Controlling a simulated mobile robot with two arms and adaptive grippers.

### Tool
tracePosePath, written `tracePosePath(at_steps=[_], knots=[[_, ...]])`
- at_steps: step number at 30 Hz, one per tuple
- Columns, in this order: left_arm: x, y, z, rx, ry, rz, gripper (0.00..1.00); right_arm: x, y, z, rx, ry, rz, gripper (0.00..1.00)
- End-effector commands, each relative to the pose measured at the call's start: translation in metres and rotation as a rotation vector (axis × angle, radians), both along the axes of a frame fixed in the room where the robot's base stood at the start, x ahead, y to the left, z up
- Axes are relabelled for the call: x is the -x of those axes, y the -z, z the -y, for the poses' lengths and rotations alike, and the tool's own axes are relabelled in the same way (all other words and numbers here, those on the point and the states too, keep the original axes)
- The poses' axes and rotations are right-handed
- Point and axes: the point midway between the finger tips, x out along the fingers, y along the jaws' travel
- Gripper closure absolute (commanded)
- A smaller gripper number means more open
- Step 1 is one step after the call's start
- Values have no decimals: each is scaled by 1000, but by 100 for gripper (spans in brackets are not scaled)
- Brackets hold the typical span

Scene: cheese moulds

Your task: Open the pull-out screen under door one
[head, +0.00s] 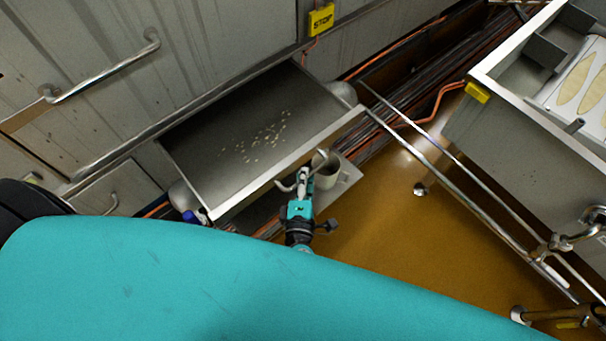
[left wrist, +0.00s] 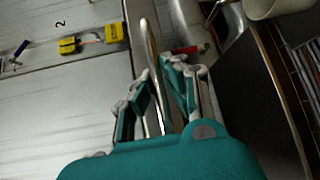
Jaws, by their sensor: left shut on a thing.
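The pull-out screen (head: 215,140) is a shallow dark tray with a pale metal front edge. It stands out from the grey panelled wall in the head view, with small pale bits scattered on it. Its curved metal handle (head: 284,187) is on the front edge; it also shows as a bar (left wrist: 150,45) in the left wrist view. My left gripper (head: 304,176) is at the front edge, shut on the handle, with the bar between its fingers (left wrist: 158,85). The fingers hide part of the handle. My right gripper is not in view.
A grey mug (head: 328,171) stands close beside my left gripper. Metal rails (head: 440,172) and a steel vat (head: 520,110) are on the right. A yellow STOP sign (head: 321,19) is on the wall. Brown floor (head: 385,235) is open between screen and rails.

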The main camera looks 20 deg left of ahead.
Motion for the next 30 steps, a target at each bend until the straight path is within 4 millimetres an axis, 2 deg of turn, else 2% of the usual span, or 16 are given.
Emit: tracePosePath(at_steps=[2, 3, 5, 13, 16, 30], knots=[[-3, -5, 1, 3, 0, 11, 100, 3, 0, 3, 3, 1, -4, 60], [-3, -5, 1, 3, 0, 11, 86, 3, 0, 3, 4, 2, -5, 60], [-2, -5, 1, 4, 0, 10, 79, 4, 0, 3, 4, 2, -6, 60], [0, -2, 1, 1, 0, 4, 79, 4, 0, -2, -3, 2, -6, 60], [7, -2, 3, 2, 1, 3, 79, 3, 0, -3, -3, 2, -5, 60], [94, -16, 24, 2, 1, 4, 79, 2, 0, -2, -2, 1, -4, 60]])
